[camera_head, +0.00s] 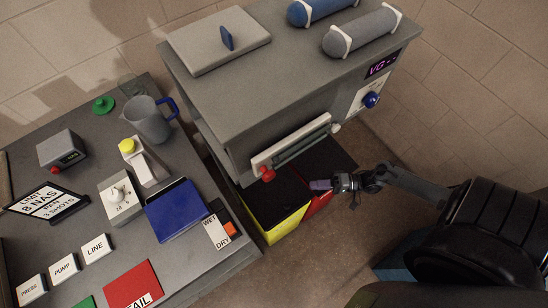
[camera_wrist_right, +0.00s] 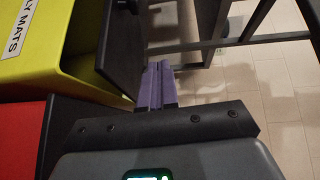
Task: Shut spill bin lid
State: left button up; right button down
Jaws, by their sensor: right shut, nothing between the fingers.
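A yellow bin (camera_head: 271,232) stands on the floor between the workbench and the grey machine, with a dark top or opening (camera_head: 272,205). A red bin (camera_head: 318,205) is beside it, partly hidden. In the right wrist view the yellow bin (camera_wrist_right: 30,75) bears a label ending in "LY MATS", and a dark lid-like panel (camera_wrist_right: 120,50) stands at a steep angle beside it. My right gripper (camera_head: 320,185) is shut and empty above the bins. Its purple fingers (camera_wrist_right: 156,85) are close beside the dark panel; I cannot tell whether they touch it. My left gripper is not in view.
The grey machine (camera_head: 285,75) with a front rail (camera_head: 290,147) and red knob overhangs the bins. The workbench (camera_head: 90,150) at left holds a jug (camera_head: 148,120), a blue tray-like item (camera_head: 177,210) and several labelled blocks. Floor to the right of the bins is open.

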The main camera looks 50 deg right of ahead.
jog(key=s+p, duration=0.1)
jog(key=s, duration=0.6)
jog(key=shift+d, duration=0.15)
dwell(0.3)
jog(key=shift+w, duration=0.1)
dwell(0.3)
